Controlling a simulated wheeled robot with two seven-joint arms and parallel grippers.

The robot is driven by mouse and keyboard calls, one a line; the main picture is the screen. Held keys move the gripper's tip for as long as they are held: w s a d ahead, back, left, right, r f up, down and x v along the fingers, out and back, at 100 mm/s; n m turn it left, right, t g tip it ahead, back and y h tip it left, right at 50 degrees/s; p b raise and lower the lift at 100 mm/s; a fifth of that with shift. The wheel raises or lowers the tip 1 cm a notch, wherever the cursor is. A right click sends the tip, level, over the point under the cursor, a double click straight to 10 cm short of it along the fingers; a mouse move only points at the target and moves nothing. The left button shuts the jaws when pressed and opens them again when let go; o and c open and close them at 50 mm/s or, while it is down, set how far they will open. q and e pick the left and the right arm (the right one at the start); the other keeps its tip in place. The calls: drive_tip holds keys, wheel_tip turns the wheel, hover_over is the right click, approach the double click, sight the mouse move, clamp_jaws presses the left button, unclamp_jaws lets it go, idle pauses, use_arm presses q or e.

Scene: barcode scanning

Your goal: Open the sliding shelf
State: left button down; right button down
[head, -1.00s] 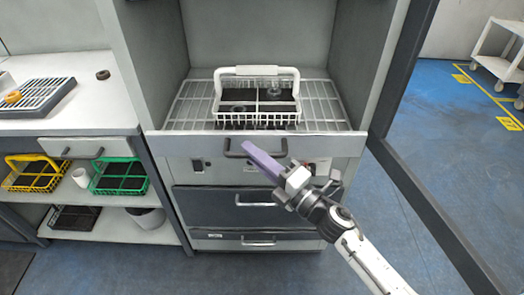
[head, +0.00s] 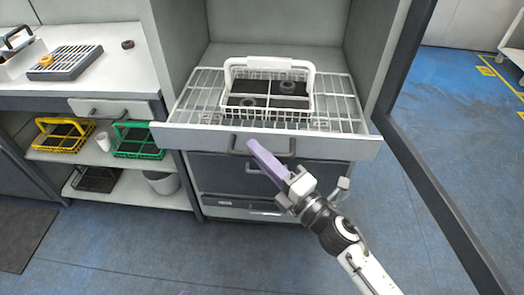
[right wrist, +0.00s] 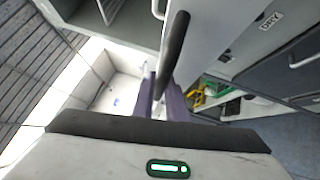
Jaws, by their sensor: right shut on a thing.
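The sliding shelf is a wire-grid shelf with a white front panel (head: 340,149); it stands partly pulled out of its cabinet. Its dark bar handle (head: 283,154) is on the front panel. It also shows in the right wrist view as a dark bar (right wrist: 176,45). My right gripper (head: 256,146) has purple fingers and is shut on this handle. In the right wrist view its fingers (right wrist: 160,98) stand on either side of the bar. Only a small purple sliver (head: 183,293), apparently my left gripper's tip, shows at the bottom edge.
A white wire basket (head: 313,84) with dark rings stands on the shelf. Closed drawers are below. A side counter (head: 125,72) at left has a yellow basket (head: 45,143) and a green basket (head: 140,155) beneath it. A dark door frame (head: 440,165) stands at right. Floor in front is clear.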

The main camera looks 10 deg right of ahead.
use_arm(q)
drive_tip(key=shift+s, duration=0.1)
drive_tip(key=shift+s+f, duration=0.15)
drive_tip(key=shift+s, duration=0.05)
use_arm(e)
drive_tip(key=c, duration=1.8)
unclamp_jaws()
drive_tip(key=shift+o, duration=0.2)
